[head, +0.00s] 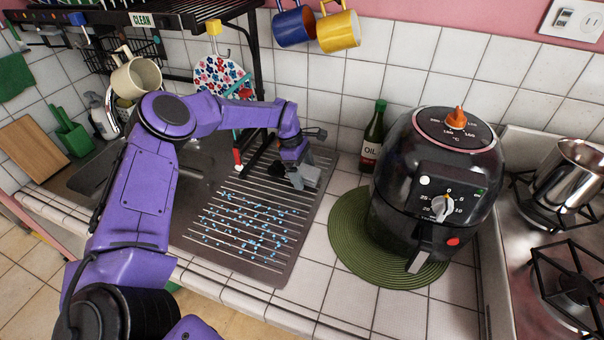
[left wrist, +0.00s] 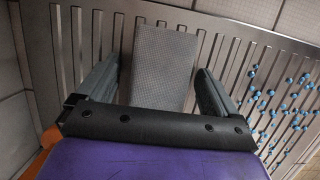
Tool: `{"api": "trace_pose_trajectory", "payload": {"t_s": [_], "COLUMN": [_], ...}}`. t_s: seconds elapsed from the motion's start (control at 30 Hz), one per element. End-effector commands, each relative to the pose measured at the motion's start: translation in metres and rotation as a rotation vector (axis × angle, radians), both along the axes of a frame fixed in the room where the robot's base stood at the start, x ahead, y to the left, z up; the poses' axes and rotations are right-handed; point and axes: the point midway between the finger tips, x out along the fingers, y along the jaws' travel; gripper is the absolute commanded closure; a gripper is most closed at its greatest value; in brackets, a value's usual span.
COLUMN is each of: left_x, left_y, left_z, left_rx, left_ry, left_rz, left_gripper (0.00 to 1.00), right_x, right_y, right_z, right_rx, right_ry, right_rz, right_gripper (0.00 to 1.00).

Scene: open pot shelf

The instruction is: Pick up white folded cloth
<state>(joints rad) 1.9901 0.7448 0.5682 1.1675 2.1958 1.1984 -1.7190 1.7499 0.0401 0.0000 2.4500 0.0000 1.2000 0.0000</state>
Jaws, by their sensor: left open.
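The folded cloth (left wrist: 160,62) looks grey in the left wrist view and lies on the ribbed metal drainboard. My left gripper (left wrist: 158,80) is open, with one finger on each side of the cloth. I cannot tell whether the fingers touch it. In the head view my left gripper (head: 297,176) is low over the back right part of the drainboard (head: 226,257), and it largely hides the cloth there. My right gripper is not in view.
Blue droplets (head: 245,225) dot the drainboard. A dark oil bottle (head: 373,138) and a black air fryer (head: 435,185) on a green round mat (head: 345,250) stand to the right. A black rack (head: 258,80) post rises behind the gripper. Blue and yellow mugs (head: 338,31) hang above.

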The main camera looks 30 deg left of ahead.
Motion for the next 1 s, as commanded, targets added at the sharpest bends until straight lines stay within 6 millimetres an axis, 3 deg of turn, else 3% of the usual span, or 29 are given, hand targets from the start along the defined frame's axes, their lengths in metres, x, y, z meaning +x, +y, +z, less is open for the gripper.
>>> {"api": "trace_pose_trajectory", "payload": {"t_s": [0.47, 0.63, 0.77, 1.0], "left_x": [-0.0004, -0.0004, -0.0003, -0.0002], "left_y": [0.0005, 0.0003, 0.0002, 0.0001], "left_z": [-0.0041, -0.0032, -0.0031, 0.0005], "left_rx": [0.0, 0.0, 0.0, 0.0], "left_ry": [0.0, 0.0, 0.0, 0.001], "left_rz": [0.0, 0.0, 0.0, 0.0], "left_gripper": [0.06, 0.58, 0.66, 0.66], "right_x": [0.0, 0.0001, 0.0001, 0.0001], "right_y": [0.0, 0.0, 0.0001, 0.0], "right_z": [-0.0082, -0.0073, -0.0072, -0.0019], "right_rx": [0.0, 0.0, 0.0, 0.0], "right_ry": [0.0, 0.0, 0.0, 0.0], "right_rz": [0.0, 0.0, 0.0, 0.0], "right_gripper": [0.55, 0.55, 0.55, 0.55]}}
